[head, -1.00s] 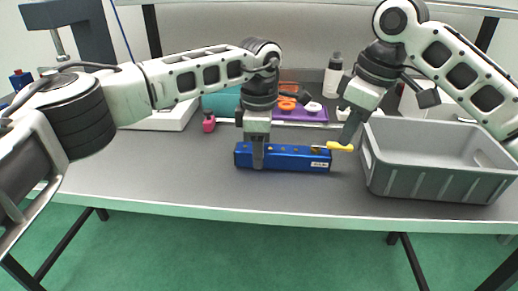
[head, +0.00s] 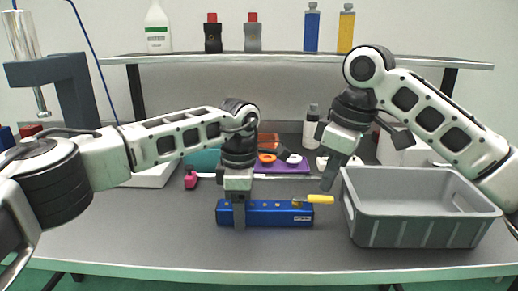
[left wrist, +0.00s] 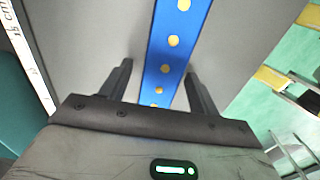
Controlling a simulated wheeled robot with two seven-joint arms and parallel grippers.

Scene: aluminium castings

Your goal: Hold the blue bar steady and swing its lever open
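The blue bar (head: 275,213) lies flat on the grey table, with yellowish round spots along its top. Its lever (head: 320,199) has a yellow handle and sticks out past the bar's right end. My left gripper (head: 239,212) is over the bar's left part, pointing down. In the left wrist view its fingers stand on both sides of the bar (left wrist: 180,30), with a visible gap at the left finger. My right gripper (head: 328,186) has its tips just above the yellow handle; contact and finger opening cannot be made out.
A grey crate (head: 420,232) stands right of the lever, close to my right gripper. Behind the bar are a purple tray (head: 290,167) with small parts, a pink-handled tool (head: 191,181) and a white bottle (head: 311,128). The table front (head: 200,258) is clear.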

